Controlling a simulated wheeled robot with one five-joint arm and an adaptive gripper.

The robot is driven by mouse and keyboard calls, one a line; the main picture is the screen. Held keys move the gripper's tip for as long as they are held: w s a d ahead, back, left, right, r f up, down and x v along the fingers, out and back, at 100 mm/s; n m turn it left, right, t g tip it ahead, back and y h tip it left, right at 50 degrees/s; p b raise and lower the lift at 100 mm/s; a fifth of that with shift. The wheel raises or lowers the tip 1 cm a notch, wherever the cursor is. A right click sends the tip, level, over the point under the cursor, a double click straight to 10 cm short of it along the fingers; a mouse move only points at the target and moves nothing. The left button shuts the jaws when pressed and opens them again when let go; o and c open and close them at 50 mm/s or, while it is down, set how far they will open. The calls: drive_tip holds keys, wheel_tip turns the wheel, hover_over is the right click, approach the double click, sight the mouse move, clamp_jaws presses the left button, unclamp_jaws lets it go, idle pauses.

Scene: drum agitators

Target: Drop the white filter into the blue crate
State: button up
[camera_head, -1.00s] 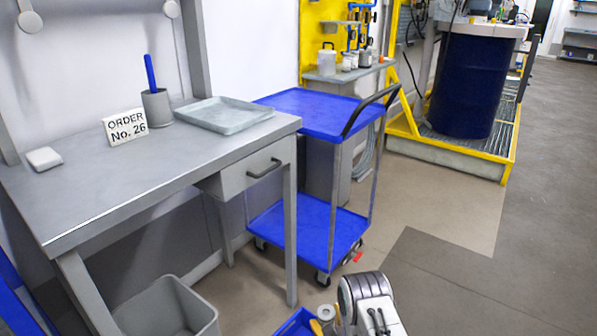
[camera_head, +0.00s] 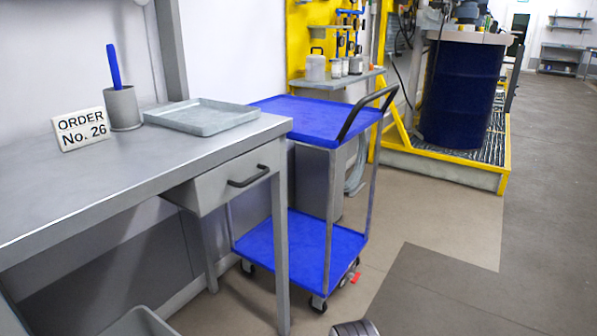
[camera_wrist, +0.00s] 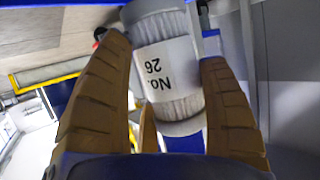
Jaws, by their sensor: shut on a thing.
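The white filter (camera_wrist: 172,88) is a pale cylinder with ribbed grey ends and a "No. 26" label, upside down in the wrist view. My gripper (camera_wrist: 164,52) has its brown fingers on both sides of it and is shut on it. The head view shows neither filter nor fingers, only a piece of my arm at the bottom edge. The blue crate cannot be made out for sure in either current view. A blue patch shows behind the filter's lower end in the wrist view, but I cannot tell what it is.
A grey workbench (camera_head: 95,190) holds a tray (camera_head: 205,117), a cup (camera_head: 122,108) and an "ORDER No. 26" sign (camera_head: 80,129). A blue trolley (camera_head: 318,115) stands beside it. A dark blue drum (camera_head: 460,95) is behind. Floor at right is clear.

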drive_tip(key=shift+f+b, duration=1.9)
drive_tip(key=shift+f, duration=0.55)
drive_tip(key=o, duration=1.3)
drive_tip(key=shift+c, duration=0.2)
drive_tip(key=shift+s, duration=0.1)
drive_tip(key=v, duration=1.2)
drive_tip(key=shift+r, duration=0.25)
